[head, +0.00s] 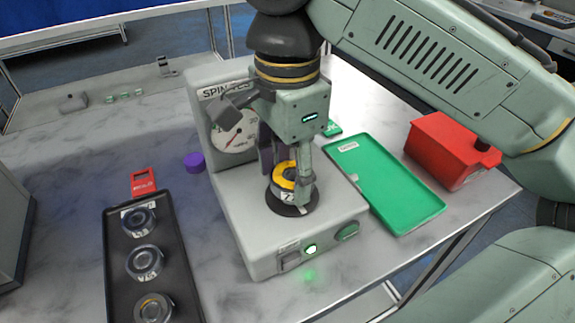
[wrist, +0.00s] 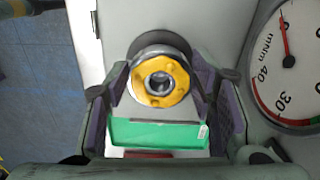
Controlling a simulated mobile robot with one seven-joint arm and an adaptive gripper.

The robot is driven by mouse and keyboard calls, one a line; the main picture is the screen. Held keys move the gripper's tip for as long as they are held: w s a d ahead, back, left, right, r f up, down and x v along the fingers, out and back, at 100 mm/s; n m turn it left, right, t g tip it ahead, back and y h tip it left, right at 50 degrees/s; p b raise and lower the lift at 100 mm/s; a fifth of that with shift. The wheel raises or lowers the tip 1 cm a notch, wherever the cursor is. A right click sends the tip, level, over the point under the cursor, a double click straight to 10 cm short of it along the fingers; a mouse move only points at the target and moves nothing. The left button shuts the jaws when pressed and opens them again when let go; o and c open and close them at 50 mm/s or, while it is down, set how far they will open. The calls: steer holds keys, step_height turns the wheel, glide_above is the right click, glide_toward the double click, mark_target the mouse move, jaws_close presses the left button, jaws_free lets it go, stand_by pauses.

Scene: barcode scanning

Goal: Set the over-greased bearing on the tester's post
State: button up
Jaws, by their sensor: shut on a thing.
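The over-greased bearing (head: 281,184), with a yellow greasy face, is between the fingers of my gripper (head: 284,172), right over the round dark base (head: 293,209) of the post on the spin tester (head: 235,225). In the wrist view the bearing's yellow ring (wrist: 160,78) lies between the two purple-padded fingers of my gripper (wrist: 163,90), which is shut on it. A grey round part shows in the bearing's bore. I cannot tell whether the bearing is fully seated or held slightly above the base. The tester's dial (head: 234,135) stands behind, and a green light glows on its front.
An empty green tray (head: 395,200) and a red bin (head: 447,150) stand at right.

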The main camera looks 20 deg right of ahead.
steer(key=shift+f, duration=0.5)
stand_by(0.3)
steer(key=o, duration=1.5)
steer(key=shift+c, duration=0.2)
steer(key=o, duration=0.3)
step_height(320, 180, up, 5)
steer(key=p, duration=0.5)
steer(key=shift+r, duration=1.2)
